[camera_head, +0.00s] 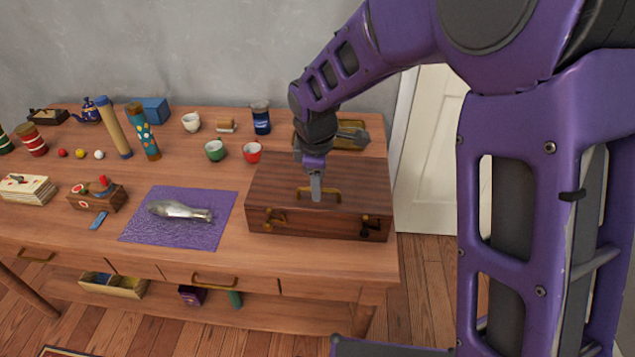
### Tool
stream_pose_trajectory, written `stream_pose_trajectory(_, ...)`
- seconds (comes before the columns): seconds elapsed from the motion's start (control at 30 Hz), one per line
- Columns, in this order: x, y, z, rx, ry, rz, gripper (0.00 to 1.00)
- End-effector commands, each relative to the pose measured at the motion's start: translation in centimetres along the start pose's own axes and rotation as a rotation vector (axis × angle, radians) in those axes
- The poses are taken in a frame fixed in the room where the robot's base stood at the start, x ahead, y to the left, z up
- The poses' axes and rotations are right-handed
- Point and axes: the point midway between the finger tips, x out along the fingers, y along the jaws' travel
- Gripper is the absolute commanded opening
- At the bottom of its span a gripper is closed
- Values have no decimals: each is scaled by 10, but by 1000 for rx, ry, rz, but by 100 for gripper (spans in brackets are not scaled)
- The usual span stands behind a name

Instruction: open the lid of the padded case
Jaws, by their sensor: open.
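The padded case (280,183) is a brown wooden box with brass fittings, lying at the right front of the table. Its lid is down. A brass handle (331,192) sits on the lid, and brass clasps (273,220) show at the front left and front right. My gripper (316,196) reaches down from above over the middle of the lid, right by the handle. It is open. I cannot tell whether its fingers touch the handle or straddle it, as the fingertips are small here.
A purple cloth (145,232) with a silvery object (178,210) lies left of the case. Red (252,152) and green (214,150) cups stand behind it, with a dark blue canister (261,118). A tray (350,140) sits behind my gripper. The table's right edge is close to the case.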

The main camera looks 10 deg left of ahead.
Motion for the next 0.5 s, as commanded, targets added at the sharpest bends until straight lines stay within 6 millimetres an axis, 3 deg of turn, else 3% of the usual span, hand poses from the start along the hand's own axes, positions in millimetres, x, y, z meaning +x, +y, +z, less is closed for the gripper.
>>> stream_pose_trajectory(0.13,0,0,0,0,0,0,42)
stream_pose_trajectory(0.37,0,0,0,1,0,0,0)
stream_pose_trajectory(0.5,0,0,0,1,0,0,0)
